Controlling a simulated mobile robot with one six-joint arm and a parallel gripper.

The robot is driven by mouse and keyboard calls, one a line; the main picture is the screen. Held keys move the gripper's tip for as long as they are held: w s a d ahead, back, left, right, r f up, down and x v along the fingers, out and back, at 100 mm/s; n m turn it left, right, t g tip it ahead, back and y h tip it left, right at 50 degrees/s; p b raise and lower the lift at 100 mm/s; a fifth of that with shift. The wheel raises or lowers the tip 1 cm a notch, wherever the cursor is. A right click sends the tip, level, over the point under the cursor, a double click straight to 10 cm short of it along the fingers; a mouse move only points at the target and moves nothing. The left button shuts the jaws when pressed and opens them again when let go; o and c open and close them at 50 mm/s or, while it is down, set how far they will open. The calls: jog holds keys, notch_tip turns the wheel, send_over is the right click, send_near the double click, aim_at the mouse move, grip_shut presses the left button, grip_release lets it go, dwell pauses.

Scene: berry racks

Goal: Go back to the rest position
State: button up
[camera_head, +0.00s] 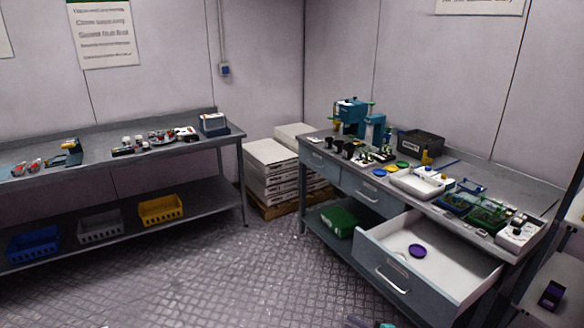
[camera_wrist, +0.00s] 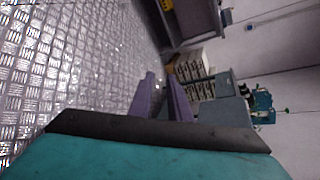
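My gripper (camera_wrist: 162,82) shows in the wrist view with its two purple fingers apart and nothing between them. It is open and empty, in free air, with the patterned metal floor on the left and the workbench and stacked boxes beyond the fingertips.
The right workbench has an open drawer (camera_head: 470,268) jutting over the floor, with a purple disc (camera_head: 417,251) inside. Stacked white boxes (camera_head: 270,157) stand in the corner. A left bench (camera_head: 100,165) runs along the wall. The floor (camera_head: 220,280) between is clear.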

jog(key=s+a+f+n+g, duration=1)
jog(key=s+a+f, duration=0.6)
jog(key=s, duration=0.2)
jog(key=s+d+f+n+g+h, duration=0.2)
jog(key=s, duration=0.3)
jog(key=s+d+f+n+g+h, duration=0.1)
jog(key=s+f+n+g, duration=0.2)
jog(key=s, duration=0.3)
jog(key=s+d+n+g+h, duration=0.2)
jog(key=s+d+n+h, duration=0.1)
jog(key=d, duration=0.6)
jog(key=shift+s+d+h+b, duration=0.3)
jog(key=shift+s+h, duration=0.5)
jog(key=shift+s, duration=0.35)
